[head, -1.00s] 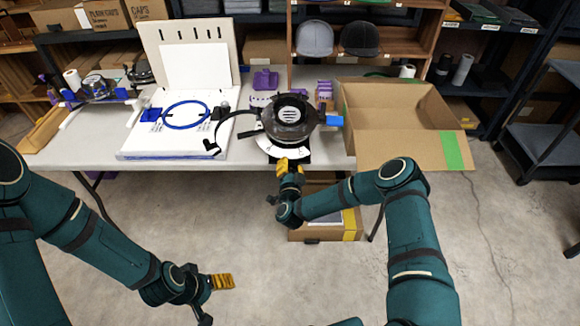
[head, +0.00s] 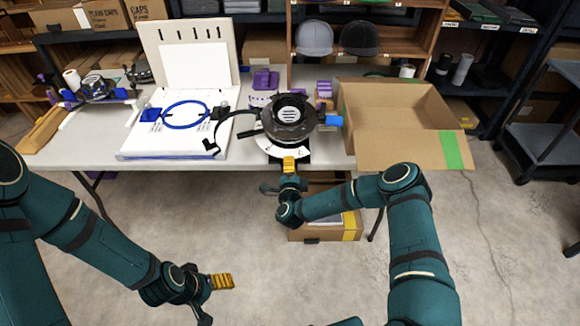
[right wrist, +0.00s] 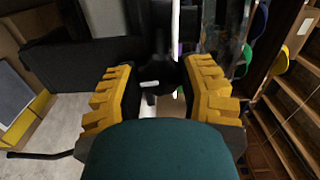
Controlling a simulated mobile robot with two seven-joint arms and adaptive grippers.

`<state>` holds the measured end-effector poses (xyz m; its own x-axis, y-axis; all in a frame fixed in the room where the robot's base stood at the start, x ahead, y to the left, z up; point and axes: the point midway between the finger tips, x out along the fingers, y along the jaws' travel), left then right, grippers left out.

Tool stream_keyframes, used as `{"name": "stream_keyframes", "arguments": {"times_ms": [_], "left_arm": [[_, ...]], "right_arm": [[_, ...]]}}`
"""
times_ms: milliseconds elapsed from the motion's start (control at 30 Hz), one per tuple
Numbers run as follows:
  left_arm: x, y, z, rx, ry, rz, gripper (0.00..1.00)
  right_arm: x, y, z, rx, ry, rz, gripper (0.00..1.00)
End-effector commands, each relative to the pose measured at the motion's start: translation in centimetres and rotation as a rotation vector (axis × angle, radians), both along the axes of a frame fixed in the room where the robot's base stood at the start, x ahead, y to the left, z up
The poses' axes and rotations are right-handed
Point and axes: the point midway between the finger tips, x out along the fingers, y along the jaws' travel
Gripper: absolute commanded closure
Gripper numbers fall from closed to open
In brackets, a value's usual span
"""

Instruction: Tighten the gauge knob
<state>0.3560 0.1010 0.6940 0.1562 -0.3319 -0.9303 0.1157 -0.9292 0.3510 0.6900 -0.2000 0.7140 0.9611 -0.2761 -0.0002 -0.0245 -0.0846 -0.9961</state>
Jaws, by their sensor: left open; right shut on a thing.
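The gauge knob (right wrist: 172,80) shows in the right wrist view as a dark round knob with a white mark, between the yellow fingers. My right gripper (right wrist: 167,95) is shut on it. In the head view my right gripper (head: 289,165) is at the front of the black round gauge device (head: 291,117), below its white curved plate (head: 262,148), and the knob is hidden there. The device stands at the table's front edge. My left gripper (head: 222,282) is open and empty, low over the floor, away from the table.
An open cardboard box (head: 400,120) stands right of the device. A white board with a blue hoop (head: 185,115) lies to the left, with a black curved strap (head: 228,125) between. Another carton (head: 325,228) sits beneath the table. The floor in front is clear.

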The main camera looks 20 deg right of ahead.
Motion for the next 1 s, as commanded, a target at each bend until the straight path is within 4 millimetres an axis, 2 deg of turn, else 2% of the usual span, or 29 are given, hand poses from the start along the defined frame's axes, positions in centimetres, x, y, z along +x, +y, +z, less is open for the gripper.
{"name": "stream_keyframes", "arguments": {"times_ms": [633, 667, 733, 1000], "left_arm": [[0.00, 0.00, 0.01, 0.000, 0.000, 0.000, 0.27], [0.00, 0.00, 0.01, 0.000, 0.000, 0.000, 0.27], [0.00, 0.00, 0.01, 0.000, 0.000, 0.000, 0.27], [0.00, 0.00, 0.01, 0.000, 0.000, 0.000, 0.27]], "right_arm": [[0.13, -0.10, 0.20, 0.051, -0.020, -0.003, 0.95], [0.13, -0.10, 0.20, 0.050, -0.020, -0.003, 0.53], [0.12, -0.10, 0.19, 0.050, -0.020, -0.003, 0.29], [0.04, -0.03, 0.06, 0.051, -0.017, -0.001, 0.27]]}}
